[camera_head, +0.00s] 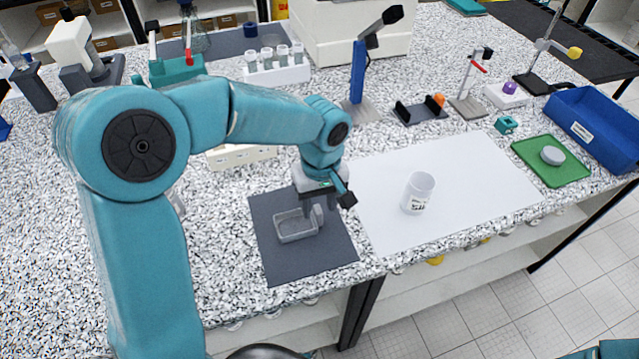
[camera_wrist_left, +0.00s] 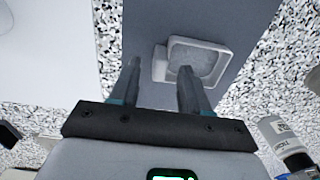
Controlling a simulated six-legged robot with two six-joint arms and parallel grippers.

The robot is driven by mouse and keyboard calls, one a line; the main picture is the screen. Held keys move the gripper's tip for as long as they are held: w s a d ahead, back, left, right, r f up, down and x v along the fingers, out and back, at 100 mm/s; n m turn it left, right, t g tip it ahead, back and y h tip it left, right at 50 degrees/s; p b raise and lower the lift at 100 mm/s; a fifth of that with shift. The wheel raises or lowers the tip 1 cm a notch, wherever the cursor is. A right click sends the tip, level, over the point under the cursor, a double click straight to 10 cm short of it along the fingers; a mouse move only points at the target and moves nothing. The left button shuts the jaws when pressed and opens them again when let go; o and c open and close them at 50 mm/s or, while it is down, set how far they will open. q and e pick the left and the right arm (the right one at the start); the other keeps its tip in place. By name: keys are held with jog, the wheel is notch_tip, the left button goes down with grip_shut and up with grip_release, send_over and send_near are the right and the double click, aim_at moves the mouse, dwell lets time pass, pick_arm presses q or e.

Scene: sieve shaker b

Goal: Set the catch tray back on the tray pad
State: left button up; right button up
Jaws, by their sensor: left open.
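The catch tray (camera_head: 297,236), a small pale grey open tray, sits on the dark grey tray pad (camera_head: 280,268). It also shows in the left wrist view (camera_wrist_left: 222,55), lying flat on the pad (camera_wrist_left: 215,14). My left gripper (camera_head: 318,212) is open at the tray's right side in the head view. In the wrist view the fingers (camera_wrist_left: 160,70) stand apart, with the tray's side tab (camera_wrist_left: 160,63) showing in the gap between them. One finger partly covers the tray. Whether the fingers touch it cannot be told. My right gripper is out of view.
A white mat (camera_head: 470,190) with a labelled clear cup (camera_head: 418,193) lies right of the pad. A green tray (camera_head: 572,172) with a grey disc and a blue bin (camera_head: 600,122) stand at the right. A white block (camera_head: 240,156) and a tube rack (camera_head: 277,72) stand behind.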

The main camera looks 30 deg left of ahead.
pick_arm(q)
notch_tip(320, 180, up, 9)
jog(key=shift+w+d, duration=0.1)
dwell(0.4)
